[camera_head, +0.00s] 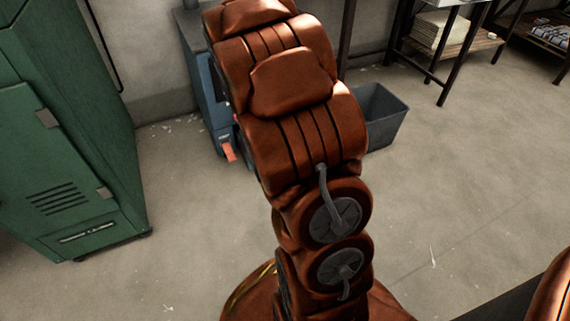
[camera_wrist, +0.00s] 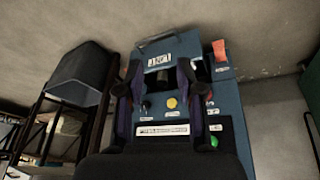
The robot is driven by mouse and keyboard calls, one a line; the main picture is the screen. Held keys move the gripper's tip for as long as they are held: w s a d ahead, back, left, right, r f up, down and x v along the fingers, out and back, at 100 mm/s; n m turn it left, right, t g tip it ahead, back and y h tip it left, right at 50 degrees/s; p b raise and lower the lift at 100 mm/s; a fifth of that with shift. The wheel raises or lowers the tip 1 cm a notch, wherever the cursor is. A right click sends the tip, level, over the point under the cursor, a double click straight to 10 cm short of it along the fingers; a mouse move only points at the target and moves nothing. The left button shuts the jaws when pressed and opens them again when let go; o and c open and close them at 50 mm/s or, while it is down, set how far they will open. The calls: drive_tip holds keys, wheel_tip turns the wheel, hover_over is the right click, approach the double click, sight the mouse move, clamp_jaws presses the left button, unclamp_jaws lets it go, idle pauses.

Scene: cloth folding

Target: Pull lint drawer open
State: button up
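The lint drawer (camera_wrist: 160,57) is a blue panel with a white label that seems to read "LINT", on a blue machine (camera_head: 208,95). The wrist view appears upside down, with the floor at the top. A grey bar-like handle (camera_wrist: 156,40) shows at the drawer's floor-side edge. My gripper (camera_wrist: 160,72) is open, its two dark fingers apart on either side of the label area, with nothing between them. I cannot tell whether the fingers touch the panel or how far the drawer stands out. In the head view my arm hides the gripper and most of the machine.
An orange-red tag (camera_head: 229,152) is beside the drawer, also in the wrist view (camera_wrist: 219,50). Buttons (camera_wrist: 172,103) sit on the machine's face. A grey bin (camera_head: 385,118) stands right of it, a green locker (camera_head: 65,130) left. Shelves stand behind right; open floor lies in front.

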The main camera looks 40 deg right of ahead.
drive_tip(key=w+d+f+m+t+b, duration=0.1)
drive_tip(key=w+d+f, duration=0.1)
drive_tip(key=d+f, duration=0.25)
drive_tip(key=w+d+f+m+t, duration=0.1)
drive_tip(key=w+d+f, duration=0.2)
drive_tip(key=d+f, duration=0.15)
drive_tip(key=d+f+m+t+h+b, duration=0.15)
drive_tip(key=d+f+m+t, duration=0.3)
drive_tip(key=f, duration=0.55)
drive_tip(key=d+f+m+t+b, duration=0.35)
drive_tip(key=f+m+t, duration=0.25)
drive_tip(key=f, duration=0.5)
drive_tip(key=shift+m, duration=0.25)
drive_tip(key=shift+r+b+x, duration=0.15)
drive_tip(key=shift+b+x, duration=0.5)
drive_tip(key=shift+x, duration=1.45)
drive_tip(key=shift+r+b+x, duration=0.2)
drive_tip(key=shift+b+x, duration=0.45)
drive_tip(key=shift+x, duration=1.45)
clamp_jaws()
